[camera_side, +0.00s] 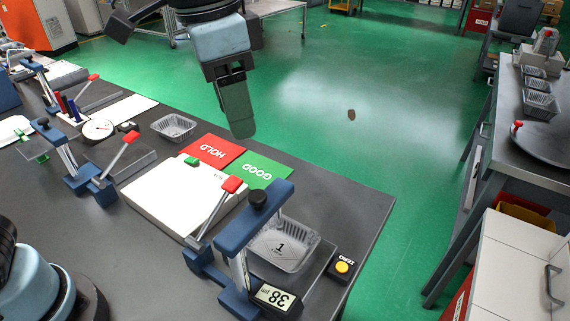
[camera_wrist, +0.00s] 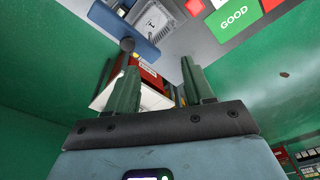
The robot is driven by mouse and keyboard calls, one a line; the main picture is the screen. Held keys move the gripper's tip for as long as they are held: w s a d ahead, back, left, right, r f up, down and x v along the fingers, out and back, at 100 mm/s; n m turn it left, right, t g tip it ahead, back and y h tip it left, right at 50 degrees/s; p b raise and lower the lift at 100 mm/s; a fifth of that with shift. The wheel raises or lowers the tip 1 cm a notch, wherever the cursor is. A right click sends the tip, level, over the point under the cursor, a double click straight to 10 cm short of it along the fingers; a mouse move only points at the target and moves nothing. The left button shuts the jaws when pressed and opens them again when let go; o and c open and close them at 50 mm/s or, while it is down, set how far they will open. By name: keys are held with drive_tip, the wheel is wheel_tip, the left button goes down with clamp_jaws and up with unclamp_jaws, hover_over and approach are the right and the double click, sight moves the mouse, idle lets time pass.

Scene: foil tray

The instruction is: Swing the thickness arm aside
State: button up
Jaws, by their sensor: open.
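The thickness gauge (camera_side: 238,268) stands at the front of the grey bench, with a blue upper arm (camera_side: 240,217) carrying a black knob. A lever with a red tip (camera_side: 232,185) leans up beside it. The upper arm reaches over the edge of a clear foil tray (camera_side: 283,247) marked 1; in the wrist view the blue arm (camera_wrist: 118,22) and tray (camera_wrist: 153,20) show at the top. My gripper (camera_side: 242,132) hangs in the air beyond the bench's back edge, apart from the gauge. In the wrist view my gripper (camera_wrist: 159,66) has its fingers apart and empty.
Red HOLD (camera_side: 213,150) and green GOOD (camera_side: 262,171) cards lie behind the gauge. A white box (camera_side: 165,205) and a second lever station (camera_side: 90,180) stand left. A ZERO button (camera_side: 342,267) is at the right. Another empty tray (camera_side: 173,126) lies farther back.

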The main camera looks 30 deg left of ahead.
drive_tip(key=m+g, duration=0.1)
drive_tip(key=m, duration=0.1)
approach(257, 194)
drive_tip(key=shift+y, duration=0.4)
drive_tip(key=f, duration=0.8)
drive_tip(key=shift+w+d+f, duration=0.1)
drive_tip(key=shift+w+d, duration=0.05)
drive_tip(key=shift+d, duration=0.2)
clamp_jaws()
